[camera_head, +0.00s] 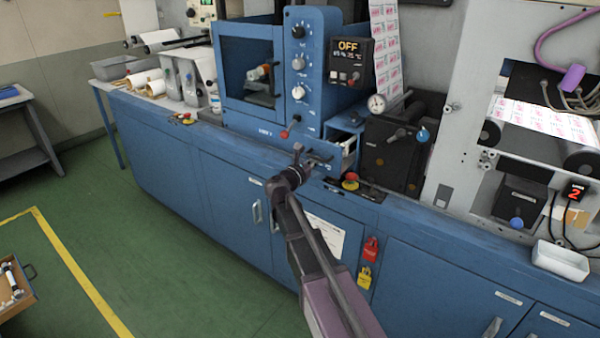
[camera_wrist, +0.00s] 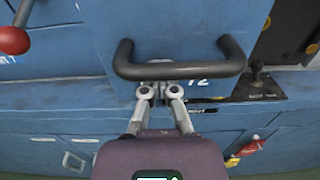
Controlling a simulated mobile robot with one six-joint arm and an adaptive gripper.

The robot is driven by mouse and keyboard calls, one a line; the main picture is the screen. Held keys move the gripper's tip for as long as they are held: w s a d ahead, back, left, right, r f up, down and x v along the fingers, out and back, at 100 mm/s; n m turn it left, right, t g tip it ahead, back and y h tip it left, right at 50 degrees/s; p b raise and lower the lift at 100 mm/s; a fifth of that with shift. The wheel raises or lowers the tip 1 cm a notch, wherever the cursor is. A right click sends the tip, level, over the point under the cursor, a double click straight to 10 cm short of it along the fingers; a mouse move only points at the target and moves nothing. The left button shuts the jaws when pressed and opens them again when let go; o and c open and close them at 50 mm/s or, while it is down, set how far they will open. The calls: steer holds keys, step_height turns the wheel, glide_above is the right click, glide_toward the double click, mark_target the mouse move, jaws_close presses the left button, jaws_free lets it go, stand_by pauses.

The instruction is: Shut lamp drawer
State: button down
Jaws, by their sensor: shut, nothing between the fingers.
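The lamp drawer (camera_head: 348,161) is a small blue drawer under the "OFF" display, and it stands partly open with its pale inside showing. Its black bar handle (camera_wrist: 180,69) spans the drawer front (camera_wrist: 190,30) in the wrist view, with "72" marked below it. My gripper (camera_wrist: 159,68) is shut and empty, its fingertips at the middle of the handle, close to the drawer front. I cannot tell whether they touch it. In the head view my gripper (camera_head: 302,154) is just left of the drawer front and hides part of it.
A red knob (camera_wrist: 13,40) on a lever is left of the drawer. A red-and-yellow button (camera_head: 350,182) sits on the ledge below. Red (camera_head: 370,248) and yellow tags hang on the cabinet (camera_head: 230,200). A dark unit (camera_head: 395,150) stands to the right.

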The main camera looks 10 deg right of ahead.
steer(key=x, duration=1.1)
steer(key=shift+w+a, duration=0.1)
steer(key=shift+a, duration=0.05)
steer(key=shift+w, duration=0.2)
steer(key=shift+s+a, duration=0.25)
steer(key=shift+s, duration=0.25)
steer(key=v, duration=1.3)
steer(key=shift+s+a, duration=0.2)
